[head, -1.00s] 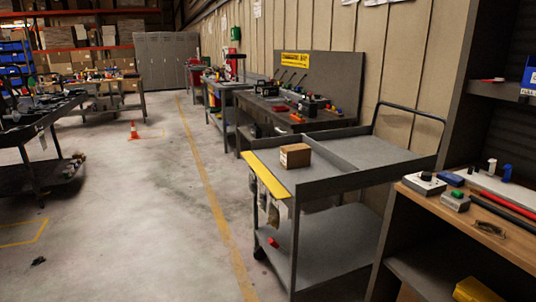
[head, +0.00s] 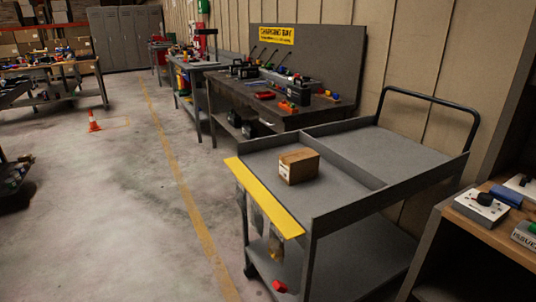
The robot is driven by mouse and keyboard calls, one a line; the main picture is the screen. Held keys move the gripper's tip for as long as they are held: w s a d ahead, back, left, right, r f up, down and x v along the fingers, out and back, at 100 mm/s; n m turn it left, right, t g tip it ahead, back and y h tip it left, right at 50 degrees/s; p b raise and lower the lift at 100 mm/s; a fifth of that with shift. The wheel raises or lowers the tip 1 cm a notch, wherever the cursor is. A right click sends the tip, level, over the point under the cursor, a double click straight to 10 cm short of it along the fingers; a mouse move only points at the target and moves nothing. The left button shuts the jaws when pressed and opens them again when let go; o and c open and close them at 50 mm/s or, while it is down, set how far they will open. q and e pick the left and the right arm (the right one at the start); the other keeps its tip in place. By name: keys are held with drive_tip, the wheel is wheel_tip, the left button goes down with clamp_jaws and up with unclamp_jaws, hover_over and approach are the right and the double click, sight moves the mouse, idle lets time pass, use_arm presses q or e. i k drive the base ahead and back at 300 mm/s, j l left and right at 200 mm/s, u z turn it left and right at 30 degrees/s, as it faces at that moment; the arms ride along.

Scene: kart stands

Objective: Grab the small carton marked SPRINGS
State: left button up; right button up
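A small brown carton (head: 299,166) sits upright on the near left part of the grey cart's top tray (head: 338,186). Its left face is pale and may carry a label, but the print is too small to read, so I cannot tell whether it says SPRINGS. Neither of my grippers shows in the head view.
The cart has a yellow front strip (head: 262,197), a raised divider and a black handle (head: 437,99). A red object (head: 279,286) lies on its lower shelf. A wooden-topped bench (head: 482,229) stands close at right. An orange cone (head: 94,121) stands on the open floor at left.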

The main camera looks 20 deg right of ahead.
sight(298, 166)
drive_tip(key=i+j+z, duration=0.15)
drive_tip(key=i, duration=0.25)
drive_tip(key=i+j+z, duration=0.15)
drive_tip(key=i, duration=0.2)
drive_tip(key=i+j+z, duration=0.2)
drive_tip(key=i, duration=0.15)
drive_tip(key=i+j+z, duration=0.45)
drive_tip(key=z, duration=0.3)
drive_tip(key=i+j+z, duration=0.15)
drive_tip(key=j+z, duration=0.2)
drive_tip(key=j, duration=0.15)
drive_tip(key=i+j+z, duration=0.1)
drive_tip(key=j+z, duration=1)
drive_tip(key=j, duration=0.2)
